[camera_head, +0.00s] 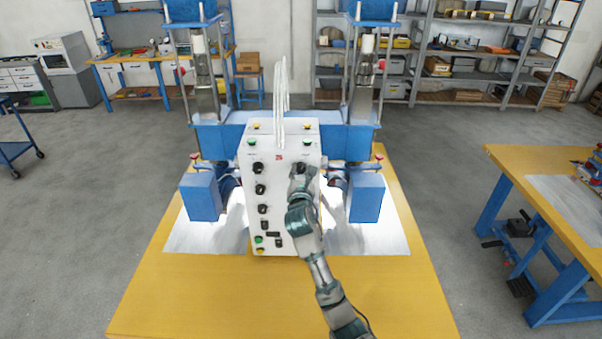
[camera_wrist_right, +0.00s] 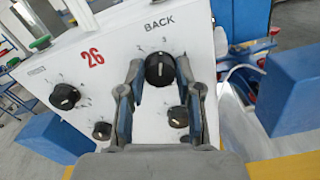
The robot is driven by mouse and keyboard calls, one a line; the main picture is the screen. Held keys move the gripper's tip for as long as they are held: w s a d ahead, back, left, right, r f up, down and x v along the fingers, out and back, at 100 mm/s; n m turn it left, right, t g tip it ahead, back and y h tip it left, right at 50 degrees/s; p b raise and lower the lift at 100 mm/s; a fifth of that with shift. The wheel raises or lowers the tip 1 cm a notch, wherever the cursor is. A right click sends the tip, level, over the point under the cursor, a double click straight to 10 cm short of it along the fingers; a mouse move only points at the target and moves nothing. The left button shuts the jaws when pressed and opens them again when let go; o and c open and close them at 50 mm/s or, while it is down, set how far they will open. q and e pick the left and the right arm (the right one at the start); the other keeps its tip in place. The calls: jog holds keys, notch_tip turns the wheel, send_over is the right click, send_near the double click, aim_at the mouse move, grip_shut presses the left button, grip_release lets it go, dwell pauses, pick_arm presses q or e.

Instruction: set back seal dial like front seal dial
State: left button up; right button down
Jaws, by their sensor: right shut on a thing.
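The white control box (camera_head: 285,205) stands on the yellow table. The back seal dial (camera_wrist_right: 160,70) is a black knob under the word BACK, with numerals 2 and 3 above it. My right gripper (camera_head: 300,172) is at this dial; in the wrist view its two fingers (camera_wrist_right: 158,85) are closed on the dial's sides. The dial is hidden by the gripper in the head view. The front seal dial (camera_head: 258,168) seems to be the upper left black knob, also in the wrist view (camera_wrist_right: 64,96), with a pale mark low on its face; its label is too small to read. My left gripper is not in view.
Smaller black knobs (camera_wrist_right: 102,130) and (camera_wrist_right: 178,116) sit below the dials. Green and yellow buttons are on the box's top. Blue machine blocks (camera_head: 200,197) and (camera_head: 367,198) flank the box. The table's front part (camera_head: 230,295) is clear.

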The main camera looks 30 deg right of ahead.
jog(key=shift+f, duration=0.4)
jog(key=c, duration=0.8)
grip_release()
jog(key=shift+w, duration=0.2)
jog(key=shift+d+r, duration=0.1)
jog(key=shift+r, duration=0.1)
jog(key=shift+s+a, duration=0.2)
jog(key=shift+s, duration=0.25)
jog(key=v, duration=1.1)
